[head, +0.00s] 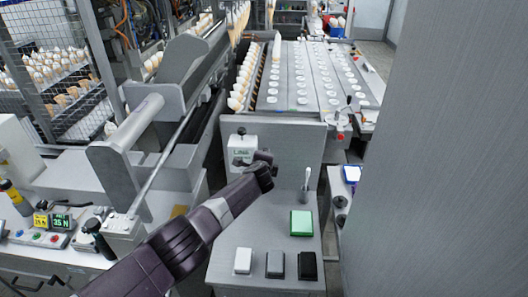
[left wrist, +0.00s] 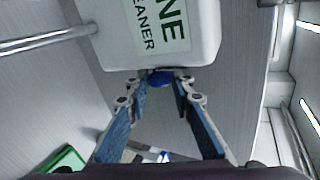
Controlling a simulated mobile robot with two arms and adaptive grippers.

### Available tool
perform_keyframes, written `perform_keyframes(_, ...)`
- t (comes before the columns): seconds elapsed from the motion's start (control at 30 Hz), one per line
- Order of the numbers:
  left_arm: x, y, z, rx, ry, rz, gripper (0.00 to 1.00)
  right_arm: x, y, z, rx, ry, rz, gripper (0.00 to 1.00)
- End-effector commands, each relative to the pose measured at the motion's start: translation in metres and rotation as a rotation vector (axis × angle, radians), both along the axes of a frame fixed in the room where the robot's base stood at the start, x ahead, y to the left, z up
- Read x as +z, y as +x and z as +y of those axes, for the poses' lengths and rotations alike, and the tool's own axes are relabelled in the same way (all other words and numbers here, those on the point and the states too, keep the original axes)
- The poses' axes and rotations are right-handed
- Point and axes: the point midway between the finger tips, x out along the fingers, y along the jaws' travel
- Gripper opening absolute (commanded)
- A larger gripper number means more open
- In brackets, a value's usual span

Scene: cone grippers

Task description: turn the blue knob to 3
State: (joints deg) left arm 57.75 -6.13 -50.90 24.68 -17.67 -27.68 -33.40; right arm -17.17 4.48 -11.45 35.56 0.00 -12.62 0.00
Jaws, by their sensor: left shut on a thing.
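The blue knob (left wrist: 160,79) shows in the left wrist view at the edge of a white box (left wrist: 165,30) labelled "NE" and "EANER". My left gripper (left wrist: 162,84) has its two blue-padded fingers on either side of the knob and is shut on it. In the head view the white box (head: 242,144) stands at the back of a grey table, and my left gripper (head: 262,163) reaches its front right side. There the gripper hides the knob. No number scale or pointer can be read in either view. My right gripper is not in view.
On the grey table (head: 240,225) lie a green block (head: 301,223), a white block (head: 243,261), a dark grey block (head: 275,264) and a black block (head: 307,266). A pale upright piece (head: 306,182) stands behind the green block. A large grey panel (head: 440,150) fills the right side.

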Motion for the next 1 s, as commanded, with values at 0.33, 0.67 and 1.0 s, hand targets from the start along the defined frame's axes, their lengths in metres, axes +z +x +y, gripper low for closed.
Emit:
perform_keyframes(0.33, 0.002, 0.002, 0.000, 0.002, 0.000, 0.104, 0.00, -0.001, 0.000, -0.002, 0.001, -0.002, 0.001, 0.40)
perform_keyframes(0.67, 0.003, 0.002, 0.001, 0.001, 0.004, 0.165, 0.00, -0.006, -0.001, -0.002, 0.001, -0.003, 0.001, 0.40)
perform_keyframes(1.0, 0.004, 0.003, 0.001, 0.001, 0.003, 0.192, 0.00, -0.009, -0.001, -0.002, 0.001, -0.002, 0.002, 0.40)
